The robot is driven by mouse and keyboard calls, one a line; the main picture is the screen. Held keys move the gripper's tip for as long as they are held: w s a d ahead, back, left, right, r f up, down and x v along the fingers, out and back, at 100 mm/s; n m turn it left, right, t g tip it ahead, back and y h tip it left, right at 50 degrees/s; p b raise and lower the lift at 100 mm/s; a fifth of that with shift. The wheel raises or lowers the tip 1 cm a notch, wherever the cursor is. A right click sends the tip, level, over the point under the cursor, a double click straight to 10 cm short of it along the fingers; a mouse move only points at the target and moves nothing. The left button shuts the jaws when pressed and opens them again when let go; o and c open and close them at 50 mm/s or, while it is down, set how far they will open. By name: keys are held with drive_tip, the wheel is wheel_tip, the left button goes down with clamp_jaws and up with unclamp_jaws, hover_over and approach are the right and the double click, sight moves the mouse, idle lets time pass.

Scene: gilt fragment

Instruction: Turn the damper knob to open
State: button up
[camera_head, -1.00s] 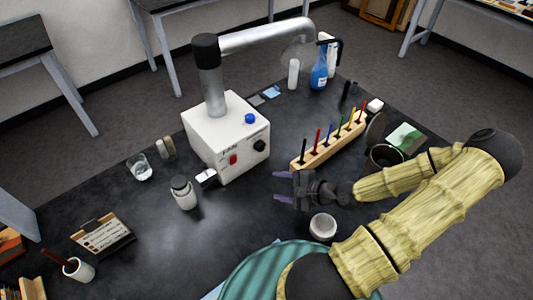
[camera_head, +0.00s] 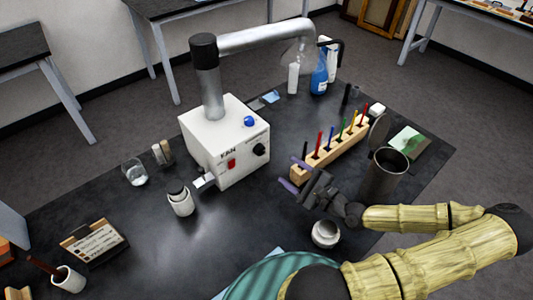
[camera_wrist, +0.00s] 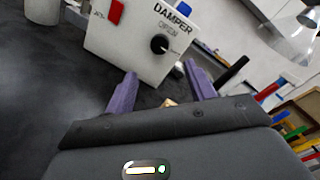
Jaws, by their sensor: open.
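The damper knob (camera_head: 259,149) is a black round dial on the right part of the front of the white fan box (camera_head: 211,139). In the wrist view the knob (camera_wrist: 159,44) sits below the word DAMPER, with a pale mark pointing to the right. A blue button (camera_head: 249,121) and a red switch (camera_head: 231,162) are on the same box. My gripper (camera_head: 290,173) is open, its purple fingers pointing at the box. In the wrist view the fingertips (camera_wrist: 158,76) are apart, below the knob, with nothing between them and not touching it.
A wooden rack (camera_head: 326,156) of coloured tools stands close to the right of my gripper. A metal canister (camera_head: 383,175) and a small white jar (camera_head: 325,234) are near my arm. The black tabletop before the box is clear.

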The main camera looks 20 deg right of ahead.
sight(262, 152)
drive_tip(key=p+x, duration=0.3)
drive_tip(key=x, duration=0.7)
drive_tip(key=shift+w+a, duration=0.1)
drive_tip(key=shift+w, duration=0.2)
drive_tip(key=shift+c, duration=0.2)
drive_tip(key=c, duration=0.9)
